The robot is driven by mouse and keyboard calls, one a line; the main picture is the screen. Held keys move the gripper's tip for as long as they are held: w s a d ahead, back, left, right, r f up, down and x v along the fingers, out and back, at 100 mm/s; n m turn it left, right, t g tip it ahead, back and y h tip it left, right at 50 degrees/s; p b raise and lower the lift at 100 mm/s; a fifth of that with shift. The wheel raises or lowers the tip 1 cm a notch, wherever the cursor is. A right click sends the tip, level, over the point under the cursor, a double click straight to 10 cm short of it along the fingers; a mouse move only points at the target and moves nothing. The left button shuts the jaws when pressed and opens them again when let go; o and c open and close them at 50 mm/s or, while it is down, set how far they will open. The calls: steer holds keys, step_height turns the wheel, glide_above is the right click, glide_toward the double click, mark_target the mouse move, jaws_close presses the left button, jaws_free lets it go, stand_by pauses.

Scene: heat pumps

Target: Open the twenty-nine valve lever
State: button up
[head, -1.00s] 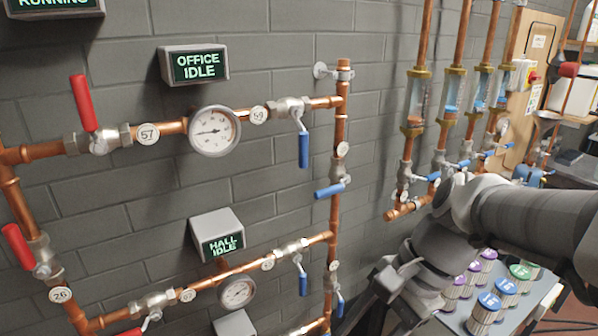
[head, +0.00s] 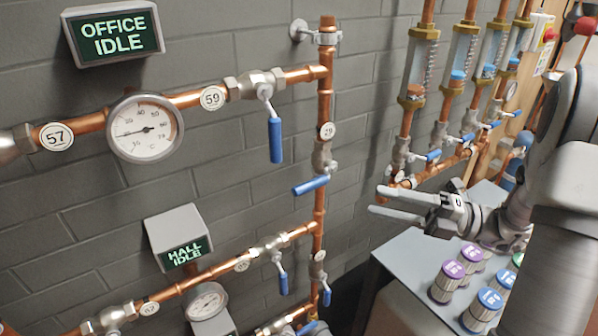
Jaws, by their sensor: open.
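The valve tagged 29 (head: 322,158) sits on the vertical copper pipe in the middle of the head view, just below its round tag (head: 327,131). Its blue lever (head: 311,186) sticks out to the left, across the pipe, tilted slightly down at its outer end. My gripper (head: 376,202) is to the right of the lever and a little lower in the picture. Its two fingers point left and are apart, with nothing between them. It is clear of the lever and the pipe.
The valve tagged 59 (head: 257,85) has a hanging blue lever (head: 275,141) left of the pipe. A gauge (head: 145,129) and the OFFICE IDLE sign (head: 112,33) are further left. Flow meters (head: 417,68) stand behind my gripper. A grey table (head: 405,264) with labelled cans (head: 447,281) is below.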

mark_target(317, 179)
steer(key=x, duration=1.7)
steer(key=shift+a, duration=0.15)
jaws_close()
stand_by(0.8)
